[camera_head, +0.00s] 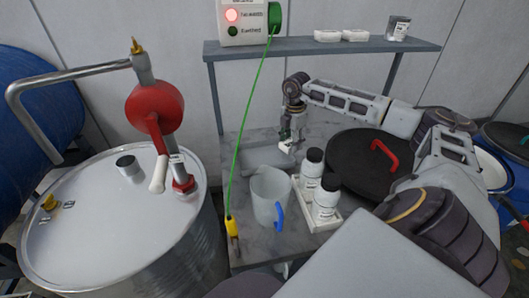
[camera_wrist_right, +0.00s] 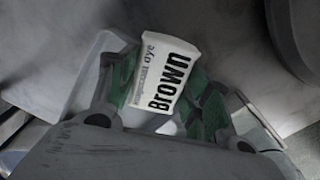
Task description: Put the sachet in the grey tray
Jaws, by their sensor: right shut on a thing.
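The sachet (camera_wrist_right: 160,78) is a small white packet with "Brown" printed in black. My right gripper (camera_head: 290,139) is shut on it, with green finger pads on both sides of it in the wrist view. In the head view the sachet is too small to make out clearly. The grey tray (camera_head: 261,158) lies on the bench, just below and left of my right gripper. A pale tray edge (camera_wrist_right: 78,78) also shows left of the sachet in the wrist view. I cannot tell whether the sachet touches the tray. My left gripper is out of view.
A clear jug (camera_head: 266,196) with a blue handle stands in front of the tray. Beside it, white bottles with black caps (camera_head: 326,196) stand in a white holder. A black lid (camera_head: 362,168) with a red handle is at right. A green cord (camera_head: 250,112) hangs left.

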